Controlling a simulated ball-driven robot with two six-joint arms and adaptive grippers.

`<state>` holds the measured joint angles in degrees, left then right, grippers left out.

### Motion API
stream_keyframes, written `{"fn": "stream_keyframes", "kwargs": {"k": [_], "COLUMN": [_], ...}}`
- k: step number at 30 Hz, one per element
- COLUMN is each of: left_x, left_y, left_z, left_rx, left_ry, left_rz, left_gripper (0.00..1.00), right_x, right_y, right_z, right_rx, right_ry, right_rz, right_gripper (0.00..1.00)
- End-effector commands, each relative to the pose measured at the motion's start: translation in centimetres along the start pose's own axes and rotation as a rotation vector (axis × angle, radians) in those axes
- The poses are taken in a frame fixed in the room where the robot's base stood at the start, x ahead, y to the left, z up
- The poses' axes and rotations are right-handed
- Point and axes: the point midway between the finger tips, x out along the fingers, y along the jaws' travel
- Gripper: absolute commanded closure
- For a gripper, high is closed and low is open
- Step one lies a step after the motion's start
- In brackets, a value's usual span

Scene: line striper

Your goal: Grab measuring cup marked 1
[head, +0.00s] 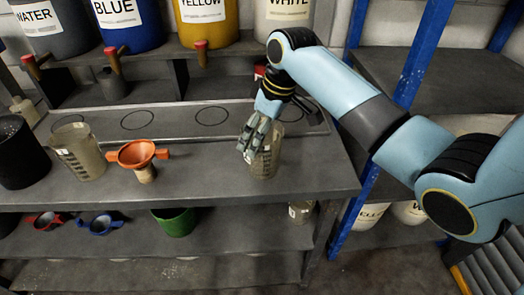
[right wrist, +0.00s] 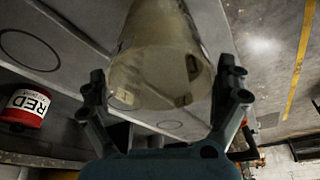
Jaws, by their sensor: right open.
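A translucent measuring cup (head: 265,158) stands near the right end of the grey table, partly hidden by my right gripper. In the right wrist view the same cup (right wrist: 160,65) lies between the open fingers of my right gripper (right wrist: 165,100); clear gaps seem to show at both sides. In the head view my right gripper (head: 255,138) reaches down over the cup from behind and above. Another translucent measuring cup (head: 78,152) stands at the left of the table. I cannot read a number 1 on either cup. My left gripper is out of view.
An orange funnel (head: 137,154) and a black container (head: 20,153) stand on the left of the table (head: 215,180). Large dispensers, including a blue one (head: 128,25), line the back. A blue post (head: 400,85) rises at the right. The table between funnel and right cup is clear.

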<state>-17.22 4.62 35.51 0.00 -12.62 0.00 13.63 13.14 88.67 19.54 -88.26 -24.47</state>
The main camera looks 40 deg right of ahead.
Motion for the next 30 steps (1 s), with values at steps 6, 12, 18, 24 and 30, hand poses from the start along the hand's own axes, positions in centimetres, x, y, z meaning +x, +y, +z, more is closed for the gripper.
{"fn": "stream_keyframes", "kwargs": {"k": [6,12,18,24,30], "left_x": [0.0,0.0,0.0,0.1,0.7], "left_y": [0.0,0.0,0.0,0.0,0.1], "left_z": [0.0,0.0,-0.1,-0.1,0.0], "left_rx": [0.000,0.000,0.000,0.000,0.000], "left_ry": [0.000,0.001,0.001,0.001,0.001], "left_rz": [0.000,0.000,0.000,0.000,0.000], "left_gripper": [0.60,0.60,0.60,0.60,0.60], "right_x": [0.0,-0.1,-0.1,-0.4,-2.6], "right_y": [0.0,0.0,0.0,0.1,0.1], "right_z": [0.0,0.0,0.0,-0.2,-0.9], "right_rx": [0.000,0.000,0.000,-0.001,-0.001], "right_ry": [0.001,0.001,0.001,0.003,0.006], "right_rz": [0.000,0.000,0.000,0.001,0.003], "right_gripper": [0.10,0.37,0.46,0.46,0.46]}}
